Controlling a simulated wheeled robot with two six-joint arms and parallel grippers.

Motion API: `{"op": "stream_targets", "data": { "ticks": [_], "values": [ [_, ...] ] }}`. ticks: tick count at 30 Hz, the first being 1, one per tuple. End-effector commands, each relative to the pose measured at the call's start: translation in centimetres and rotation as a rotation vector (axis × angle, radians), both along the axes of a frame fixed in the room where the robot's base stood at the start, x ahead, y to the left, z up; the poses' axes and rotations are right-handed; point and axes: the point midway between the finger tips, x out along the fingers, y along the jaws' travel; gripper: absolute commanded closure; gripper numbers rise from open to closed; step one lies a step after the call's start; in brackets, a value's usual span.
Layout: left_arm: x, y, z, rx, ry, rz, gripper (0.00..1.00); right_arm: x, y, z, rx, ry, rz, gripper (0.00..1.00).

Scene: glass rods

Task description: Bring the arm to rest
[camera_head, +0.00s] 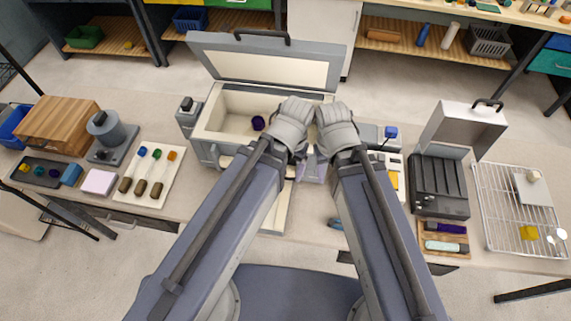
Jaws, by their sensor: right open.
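Both my arms reach up from the bottom of the head view, side by side over the middle of the bench (210,190). The grey end of my right arm, with its right gripper (337,125), is at the front right of the open chest-like box (208,115). My right gripper is open; I see nothing held in it. The grey end of my left arm (292,125) is just left of it, over the box's front. The left jaws are hidden.
A dark purple ball (258,123) lies in the box, whose lid (265,68) stands up. Left are a wooden box (58,122) and a white board (150,175) with several vials. Right are a black slotted device (437,185) and a wire rack (495,205).

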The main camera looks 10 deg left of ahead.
Motion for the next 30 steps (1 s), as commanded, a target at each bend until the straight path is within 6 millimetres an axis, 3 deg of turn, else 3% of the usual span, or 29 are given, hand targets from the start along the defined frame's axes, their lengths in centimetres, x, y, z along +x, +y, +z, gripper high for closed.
{"op": "stream_targets", "data": {
  "ticks": [11, 14, 24, 30],
  "values": [
    [-0.3, -0.1, -0.4, 0.003, 0.008, -0.006, 0.14, 0.0, 0.0, -0.4, 0.0, 0.0, 0.0, 0.5],
    [-0.3, -0.1, -1.7, 0.003, 0.008, -0.007, 0.14, 0.0, 0.0, -1.7, 0.0, 0.0, 0.001, 0.5],
    [-0.3, -0.1, -9.3, 0.005, 0.007, -0.015, 0.14, 0.0, 0.0, -9.3, -0.002, 0.0, 0.01, 0.5],
    [-0.3, -0.1, -9.9, 0.005, 0.008, -0.017, 0.14, 0.0, 0.0, -9.9, -0.003, 0.0, 0.012, 0.5]
  ]
}}
